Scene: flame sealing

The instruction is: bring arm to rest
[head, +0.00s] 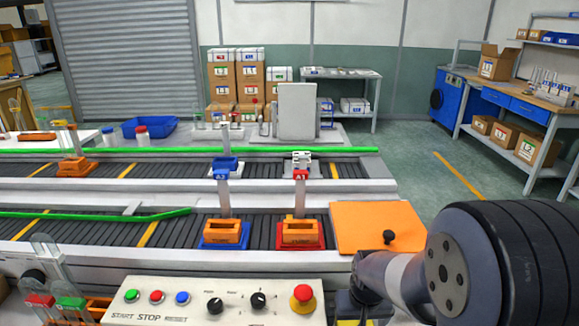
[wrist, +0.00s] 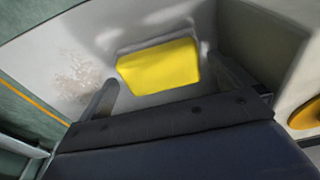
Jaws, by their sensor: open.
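My gripper (wrist: 170,92) shows in the wrist view with its two grey fingers spread wide apart. It is open, with nothing between the fingertips. Beyond the fingers is a pale, scuffed surface with a yellow panel (wrist: 160,67) set on it. In the head view my arm fills the lower right corner, with its large dark rounded joint closest to the camera. My gripper does not show in the head view.
An orange plate (head: 350,215) lies beside my arm. A control panel (head: 215,300) with a red button stands in front. Open floor lies at right.

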